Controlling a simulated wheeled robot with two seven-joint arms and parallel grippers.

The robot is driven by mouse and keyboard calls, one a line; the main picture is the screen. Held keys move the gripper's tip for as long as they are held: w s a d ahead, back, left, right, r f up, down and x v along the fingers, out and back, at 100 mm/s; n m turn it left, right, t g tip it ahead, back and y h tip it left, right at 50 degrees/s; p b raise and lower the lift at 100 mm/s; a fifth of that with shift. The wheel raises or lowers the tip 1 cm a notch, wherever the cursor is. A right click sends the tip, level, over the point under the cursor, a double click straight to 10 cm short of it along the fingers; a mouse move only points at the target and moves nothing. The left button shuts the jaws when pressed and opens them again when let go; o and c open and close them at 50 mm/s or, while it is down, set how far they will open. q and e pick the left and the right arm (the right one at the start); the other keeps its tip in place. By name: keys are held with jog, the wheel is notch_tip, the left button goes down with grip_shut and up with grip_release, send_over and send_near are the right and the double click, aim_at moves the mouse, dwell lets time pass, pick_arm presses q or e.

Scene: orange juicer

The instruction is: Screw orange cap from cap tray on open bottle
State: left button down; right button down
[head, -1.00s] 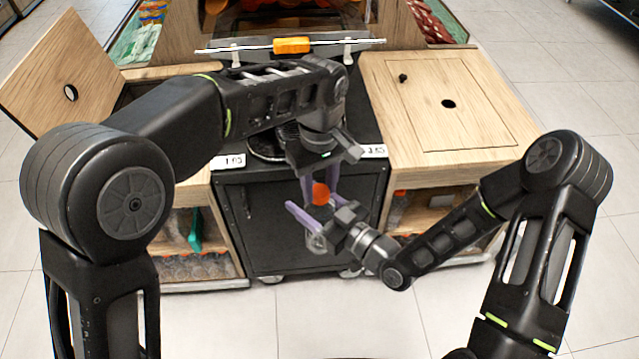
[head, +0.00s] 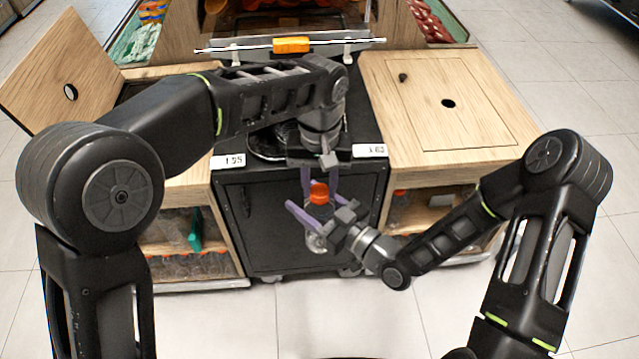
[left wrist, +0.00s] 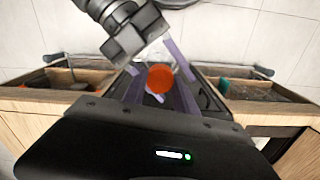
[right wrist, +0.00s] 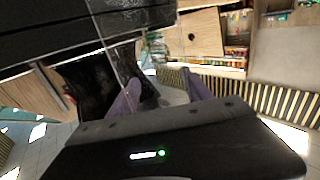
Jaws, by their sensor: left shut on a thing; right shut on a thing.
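The orange cap (head: 319,193) is between the purple fingertips of my left gripper (head: 319,186), which points down and is shut on it. The clear bottle (head: 316,242) is below the cap in front of the black cabinet. My right gripper (head: 316,214), coming in from the right, is shut on it. In the left wrist view the cap (left wrist: 160,78) hides most of the bottle. In the right wrist view the pale bottle (right wrist: 172,95) shows between the purple fingers. The cap is right over the bottle's top; I cannot tell whether its thread is engaged.
The black cabinet (head: 270,225) stands behind the grippers. Wooden counters stand left and right, the right counter top (head: 440,100) nearly clear. Shelves below hold bottles (head: 195,265). An orange block (head: 291,45) sits on the clear guard behind. The floor in front is free.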

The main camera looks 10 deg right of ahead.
pick_arm(q)
jog(key=m, duration=0.5)
jog(key=shift+m, duration=0.3)
jog(key=m, duration=0.2)
jog(key=shift+m, duration=0.3)
jog(key=c, duration=0.9)
grip_release()
jog(key=shift+r, duration=3.75)
